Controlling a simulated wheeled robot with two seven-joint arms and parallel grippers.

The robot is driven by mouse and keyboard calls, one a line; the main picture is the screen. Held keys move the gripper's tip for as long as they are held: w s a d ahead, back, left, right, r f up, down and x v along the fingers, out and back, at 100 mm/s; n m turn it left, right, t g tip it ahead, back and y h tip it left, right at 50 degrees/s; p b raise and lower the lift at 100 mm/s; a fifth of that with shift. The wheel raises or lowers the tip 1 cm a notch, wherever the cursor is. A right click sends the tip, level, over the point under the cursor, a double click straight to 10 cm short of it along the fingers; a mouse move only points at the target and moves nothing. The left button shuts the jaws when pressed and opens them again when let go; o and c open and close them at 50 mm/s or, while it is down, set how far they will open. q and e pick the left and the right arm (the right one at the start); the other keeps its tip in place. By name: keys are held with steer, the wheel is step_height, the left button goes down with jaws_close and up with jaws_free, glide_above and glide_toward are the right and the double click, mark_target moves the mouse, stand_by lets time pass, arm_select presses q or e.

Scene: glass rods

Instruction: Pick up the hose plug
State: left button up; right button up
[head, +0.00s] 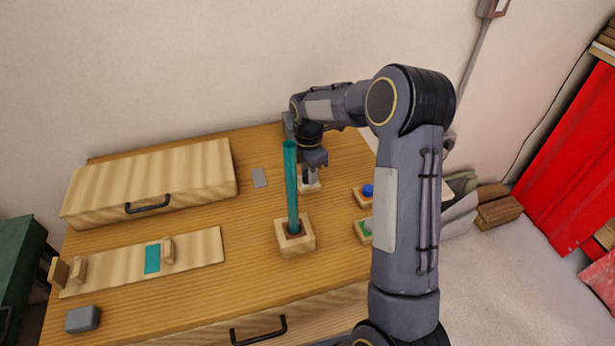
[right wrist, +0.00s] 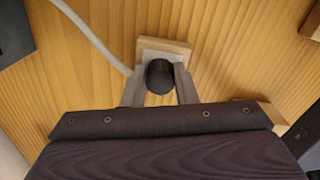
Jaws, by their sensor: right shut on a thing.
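The hose plug (right wrist: 160,75) is a dark round-topped piece in the right wrist view. It sits over a small square wooden block with a pale top (right wrist: 178,47). My right gripper (right wrist: 160,90) has one finger on each side of the plug and is shut on it. In the head view my right gripper (head: 310,178) points down at the small block (head: 314,185) behind the teal rod; the plug is hidden there. Whether the plug touches the block I cannot tell. My left gripper is not in view.
A teal rod (head: 291,185) stands upright in a wooden holder (head: 296,243) in front of my right gripper. A pale hose (right wrist: 92,36) runs beside the plug. A button block with a blue top (head: 368,190) is to the right. A wooden box (head: 150,180) is at left.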

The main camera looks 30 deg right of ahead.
steer(key=shift+r, duration=0.5)
step_height(320, 180, up, 2)
steer(key=shift+r, duration=0.25)
steer(key=s+a+r+b, duration=0.1)
steer(key=s+r, duration=0.2)
steer(key=s, duration=0.1)
steer(key=s+a+r+b, duration=0.1)
steer(key=s+r, duration=0.2)
steer(key=s, duration=0.2)
steer(key=s+a+r, duration=0.2)
steer(key=s+r, duration=0.1)
steer(key=s, duration=0.1)
steer(key=shift+s+r+b, duration=0.25)
steer(key=shift+b, duration=0.15)
